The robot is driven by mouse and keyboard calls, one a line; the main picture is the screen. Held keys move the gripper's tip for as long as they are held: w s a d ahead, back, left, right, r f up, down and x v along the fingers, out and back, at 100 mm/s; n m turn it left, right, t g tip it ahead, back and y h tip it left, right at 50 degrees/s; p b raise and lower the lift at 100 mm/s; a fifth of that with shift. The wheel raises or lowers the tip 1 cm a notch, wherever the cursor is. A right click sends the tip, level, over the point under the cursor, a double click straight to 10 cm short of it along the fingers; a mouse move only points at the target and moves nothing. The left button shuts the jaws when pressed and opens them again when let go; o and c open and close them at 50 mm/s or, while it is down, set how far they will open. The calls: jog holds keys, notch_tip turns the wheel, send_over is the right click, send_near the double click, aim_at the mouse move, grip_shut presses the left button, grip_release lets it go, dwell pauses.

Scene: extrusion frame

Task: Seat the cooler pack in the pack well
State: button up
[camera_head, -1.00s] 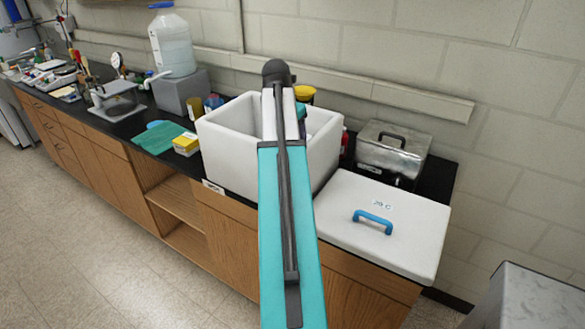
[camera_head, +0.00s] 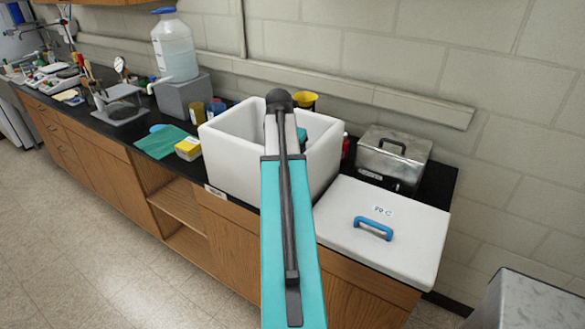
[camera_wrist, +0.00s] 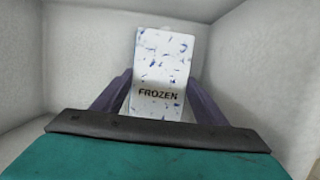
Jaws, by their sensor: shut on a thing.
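The cooler pack (camera_wrist: 163,55) is a pale slab with blue flecks and the word FROZEN. In the wrist view it stands between the two dark fingers of my gripper (camera_wrist: 158,100), which is shut on it. White walls of the open cooler box (camera_wrist: 48,55) surround the pack and fingers. In the head view the white cooler box (camera_head: 232,162) stands open on the bench, and my teal arm reaches into it. The arm hides the pack and gripper there. The pack well cannot be made out in either view; the pack's lower end is hidden.
A white lid (camera_head: 340,215) with a blue handle lies right of the box. A metal bath (camera_head: 393,157) stands behind it. The box walls stand close around my gripper.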

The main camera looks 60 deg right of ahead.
jog(key=shift+f+p, duration=0.65)
jog(key=shift+f, duration=1.15)
jog(key=o, duration=1.5)
jog(key=shift+f, duration=0.1)
jog(key=shift+c, duration=0.2)
jog(key=shift+r, duration=0.25)
jog(key=shift+b+v, duration=1.65)
jog(key=shift+v, duration=4.2)
jog(key=shift+r, duration=0.1)
